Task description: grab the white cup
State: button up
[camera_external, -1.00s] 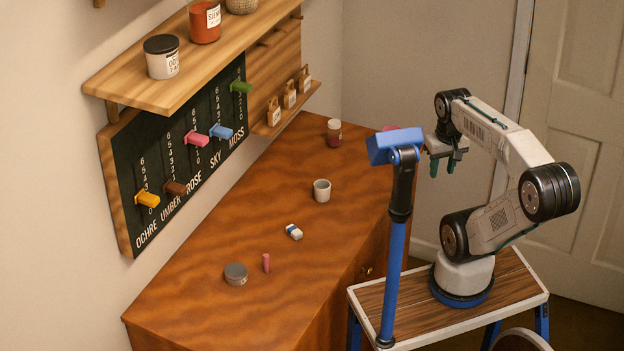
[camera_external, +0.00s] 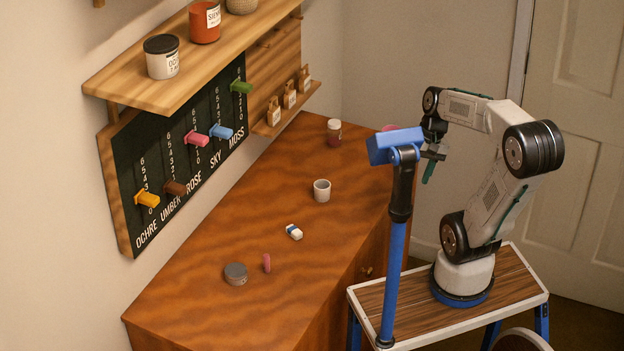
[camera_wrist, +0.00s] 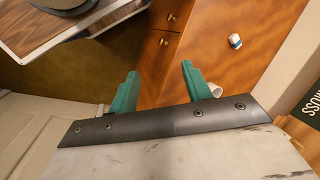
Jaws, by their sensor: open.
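The white cup (camera_external: 322,190) stands upright on the wooden table, near its middle. In the wrist view a small pale part of the cup (camera_wrist: 215,90) shows just right of the right finger, which hides part of it. My gripper (camera_external: 432,165) is off the table's right side, apart from the cup and higher than the tabletop. In the wrist view my gripper (camera_wrist: 158,85) shows two green fingers spread apart with nothing between them.
A jar (camera_external: 334,132) stands at the back. A blue-topped post (camera_external: 395,147) rises between arm and table.

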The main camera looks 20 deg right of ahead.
jog(key=w+a+f+m+g+y, duration=0.1)
jog(key=w+a+f+m+y, duration=0.25)
jog(key=w+a, duration=0.3)
jog(key=m+t+y, duration=0.6)
jog(key=m, duration=1.1)
send_near(318, 192)
jog(key=shift+w+a+f, duration=0.4)
jog(key=shift+w+f, duration=0.15)
jog(key=shift+f, duration=0.05)
jog(key=shift+w+a+f, duration=0.4)
jog(key=shift+w+f, duration=0.2)
jog(key=x, duration=0.7)
jog(key=shift+w+a+f, duration=0.15)
jog(key=shift+w+a, duration=0.05)
jog(key=shift+w, duration=0.05)
jog(key=c, duration=0.6)
